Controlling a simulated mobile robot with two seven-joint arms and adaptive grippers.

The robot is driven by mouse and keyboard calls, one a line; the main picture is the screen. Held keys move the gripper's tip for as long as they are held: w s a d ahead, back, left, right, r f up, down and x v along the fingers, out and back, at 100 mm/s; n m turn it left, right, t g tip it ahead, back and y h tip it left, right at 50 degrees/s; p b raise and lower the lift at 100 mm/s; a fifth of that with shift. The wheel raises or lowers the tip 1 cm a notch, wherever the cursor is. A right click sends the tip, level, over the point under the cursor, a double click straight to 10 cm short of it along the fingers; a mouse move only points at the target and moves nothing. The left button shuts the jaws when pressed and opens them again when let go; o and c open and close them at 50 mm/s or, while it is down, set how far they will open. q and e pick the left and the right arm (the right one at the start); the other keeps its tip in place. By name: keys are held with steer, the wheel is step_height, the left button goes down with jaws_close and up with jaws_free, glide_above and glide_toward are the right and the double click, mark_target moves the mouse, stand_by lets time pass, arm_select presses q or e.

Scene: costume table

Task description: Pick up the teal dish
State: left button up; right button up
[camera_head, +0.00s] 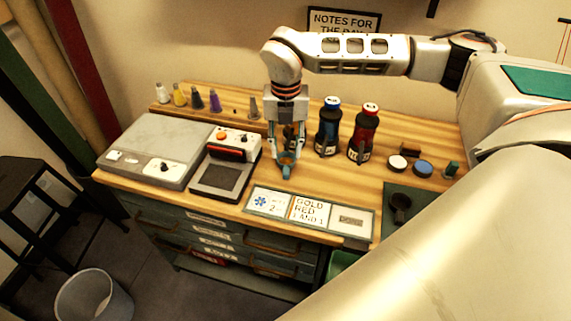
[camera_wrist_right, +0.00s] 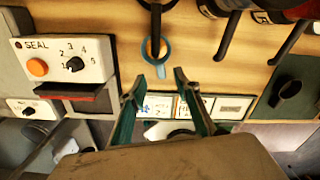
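The teal dish (camera_head: 287,171) is a small round dish with a short handle towards the table's front edge. It sits on the wooden tabletop right of the seal machine. In the right wrist view the dish (camera_wrist_right: 160,71) shows as a blue-teal ring with a brownish middle, and a dark rod-like part overlaps its far side. My right gripper (camera_head: 287,148) points down close to the dish. Its two fingers (camera_wrist_right: 155,87) are spread with nothing between them, and the dish appears beyond their tips. My left gripper is not in view.
The seal machine (camera_head: 232,143) stands close on the left. A blue-capped bottle (camera_head: 328,128) and a red bottle (camera_head: 363,133) stand to the right. A label board (camera_head: 310,211) lies in front. A dark cup (camera_head: 400,207) rests on a green mat farther right.

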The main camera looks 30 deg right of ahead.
mark_target(286, 169)
steer(key=f, duration=0.6)
steer(key=shift+s+a+f, duration=0.15)
steer(key=shift+s+f, duration=0.05)
steer(key=shift+f, duration=0.15)
jaws_close()
